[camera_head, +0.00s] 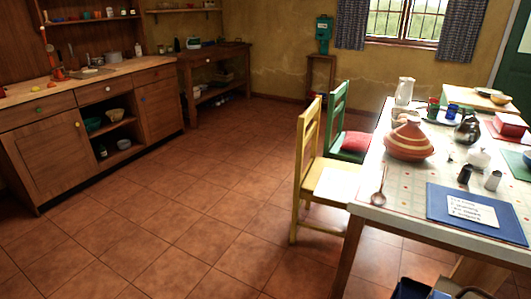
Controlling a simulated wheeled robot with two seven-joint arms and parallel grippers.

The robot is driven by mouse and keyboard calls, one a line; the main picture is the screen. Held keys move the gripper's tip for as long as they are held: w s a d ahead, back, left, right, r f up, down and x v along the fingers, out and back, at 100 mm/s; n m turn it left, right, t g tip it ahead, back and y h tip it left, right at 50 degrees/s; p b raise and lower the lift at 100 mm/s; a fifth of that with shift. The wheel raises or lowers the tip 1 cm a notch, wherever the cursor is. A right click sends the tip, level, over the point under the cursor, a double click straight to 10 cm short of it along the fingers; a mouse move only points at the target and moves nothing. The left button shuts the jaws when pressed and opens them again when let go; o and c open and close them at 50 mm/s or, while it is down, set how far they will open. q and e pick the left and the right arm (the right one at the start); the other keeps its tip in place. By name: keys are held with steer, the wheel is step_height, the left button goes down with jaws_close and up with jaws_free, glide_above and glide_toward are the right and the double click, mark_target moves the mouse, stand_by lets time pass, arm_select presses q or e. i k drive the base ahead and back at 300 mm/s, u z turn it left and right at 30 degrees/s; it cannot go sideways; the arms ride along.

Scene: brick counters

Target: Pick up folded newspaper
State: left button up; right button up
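A pale, flat, paper-like thing (338,184) lies on the seat of the yellow chair (309,150), beside the table. It may be the folded newspaper, but it is too small to read. Neither of my grippers is in view.
The table (376,205) at the right holds a striped clay pot (408,142), a wooden spoon (379,188), a blue folder with a white sheet (478,212) and dishes. A green chair (338,118) has a red cushion (356,141). Dark objects partly show at bottom right. The tiled floor is clear.

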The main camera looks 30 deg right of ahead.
mark_target(334, 185)
steer(key=u, duration=0.05)
steer(key=i, duration=2.5)
steer(key=z, duration=1.05)
steer(key=i, duration=1.25)
steer(key=z, duration=1.8)
steer(key=i, duration=0.5)
steer(key=z, duration=0.3)
